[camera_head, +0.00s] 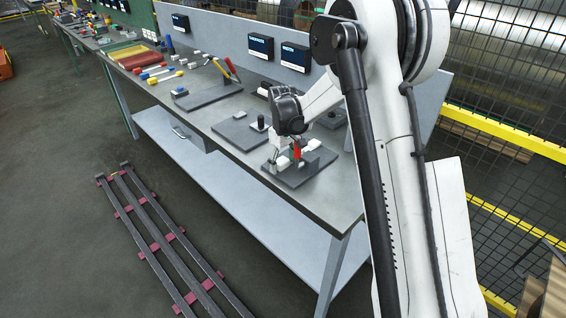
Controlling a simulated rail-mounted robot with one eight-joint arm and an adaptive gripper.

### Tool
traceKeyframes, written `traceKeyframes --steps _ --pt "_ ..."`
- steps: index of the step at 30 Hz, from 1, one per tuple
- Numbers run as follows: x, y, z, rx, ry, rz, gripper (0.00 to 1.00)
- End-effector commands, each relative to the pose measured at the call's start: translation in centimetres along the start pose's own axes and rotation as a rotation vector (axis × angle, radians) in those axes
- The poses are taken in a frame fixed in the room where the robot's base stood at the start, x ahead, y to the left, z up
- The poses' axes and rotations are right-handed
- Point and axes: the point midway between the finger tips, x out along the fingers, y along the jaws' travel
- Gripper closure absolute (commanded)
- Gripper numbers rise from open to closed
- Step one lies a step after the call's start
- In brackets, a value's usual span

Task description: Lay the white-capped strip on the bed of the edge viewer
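Several short strips with coloured ends (160,75) lie farther along the bench; some ends look white, but I cannot single out the white-capped strip. A second dark plate (230,132) with a white block and a black post stands just left of my gripper. I cannot tell which fixture is the edge viewer.
A third dark plate (205,97) with a tilted red and yellow tool stands farther left. Red and yellow trays (135,57) lie beyond. Dark boxes with screens (296,56) hang on the back panel. Long steel bars (160,240) lie on the floor before the bench (346,212).

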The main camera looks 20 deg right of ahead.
Motion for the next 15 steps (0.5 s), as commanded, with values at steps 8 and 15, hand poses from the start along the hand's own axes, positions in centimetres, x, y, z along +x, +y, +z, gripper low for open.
traceKeyframes --steps 8,15 --pt "-0.2 0.0 0.0 0.0 0.0 0.0 0.38" --pt "-3.2 0.0 0.0 0.0 0.0 0.0 0.38"
